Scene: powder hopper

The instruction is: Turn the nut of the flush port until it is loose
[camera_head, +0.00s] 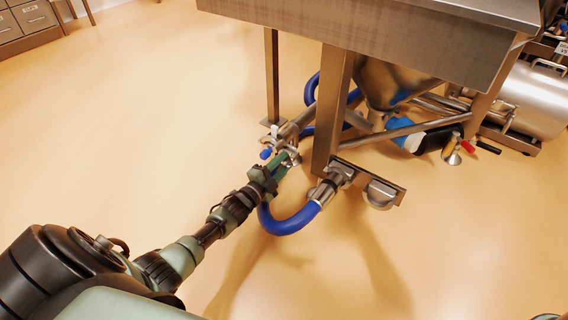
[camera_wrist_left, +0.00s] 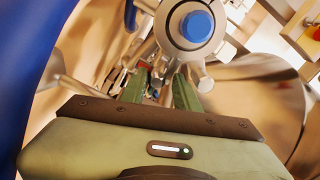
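The flush port shows in the head view as a small metal fitting (camera_head: 292,150) beside the hopper leg. In the left wrist view a round metal fitting with a blue centre (camera_wrist_left: 197,26) sits just beyond the fingers. Small metal clamp parts (camera_wrist_left: 205,82) hang below it; which one is the nut I cannot tell for certain. My left gripper (camera_head: 283,163) is at the port, and its two green fingers (camera_wrist_left: 159,90) stand apart in the left wrist view. Metal parts show in the gap, but no firm grip on them is visible. My right gripper is not in view.
A blue hose (camera_head: 290,222) curves close beside my left gripper to a coupling. The steel hopper frame (camera_head: 331,115) stands just right of the port, under a wide steel top (camera_head: 400,40). A steel tank (camera_head: 525,100) stands far right. The floor at left is clear.

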